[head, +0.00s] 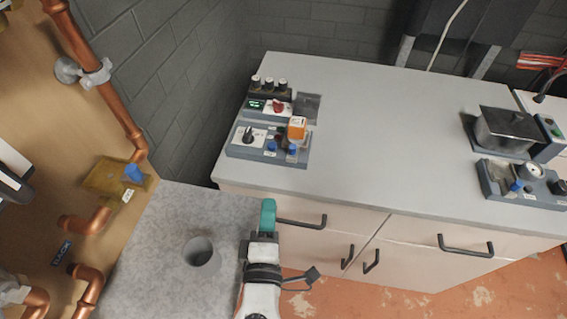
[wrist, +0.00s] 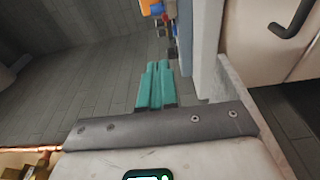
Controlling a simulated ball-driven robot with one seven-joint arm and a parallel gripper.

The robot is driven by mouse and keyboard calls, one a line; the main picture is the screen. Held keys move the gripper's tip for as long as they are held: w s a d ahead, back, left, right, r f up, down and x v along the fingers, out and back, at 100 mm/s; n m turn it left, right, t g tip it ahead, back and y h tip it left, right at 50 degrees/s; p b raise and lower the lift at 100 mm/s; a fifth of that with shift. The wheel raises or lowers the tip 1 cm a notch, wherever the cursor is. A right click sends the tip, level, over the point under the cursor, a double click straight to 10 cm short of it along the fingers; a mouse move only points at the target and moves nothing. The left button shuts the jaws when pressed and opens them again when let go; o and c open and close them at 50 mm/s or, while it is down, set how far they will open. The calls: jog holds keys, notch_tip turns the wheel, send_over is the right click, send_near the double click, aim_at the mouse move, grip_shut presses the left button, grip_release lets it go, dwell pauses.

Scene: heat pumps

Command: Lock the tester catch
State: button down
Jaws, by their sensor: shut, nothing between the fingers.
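My gripper (head: 268,204) has teal fingers and is shut and empty. It is in front of the bench's near edge in the head view, below the left control panel. In the wrist view the teal fingers (wrist: 157,68) lie side by side. A blue-grey panel (head: 236,151) with a black knob, an orange block (head: 297,128) and blue knobs stands on the bench's left part. A second device (head: 497,185) with a gauge and a blue knob stands at the far right. I cannot tell which one is the tester, and no catch can be made out clearly.
The grey bench top (head: 370,130) is clear between the devices. A lidded metal pot (head: 507,128) stands at right. A grey block (head: 165,245) with a round hole is left of my arm. Copper pipes (head: 110,95) run along a board. Cabinet handles (head: 466,247) stick out below the bench.

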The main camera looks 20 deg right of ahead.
jog(key=p, duration=0.2)
send_near(293, 147)
jog(key=w+a, duration=0.3)
jog(key=w, duration=0.1)
jog(key=d, duration=0.1)
jog(key=w+d, duration=0.1)
jog(key=w+d+p, duration=0.1)
jog(key=shift+d+f, duration=0.2)
jog(key=shift+f, duration=0.15)
jog(key=shift+w+d+f, duration=0.1)
jog(key=shift+d, duration=0.45)
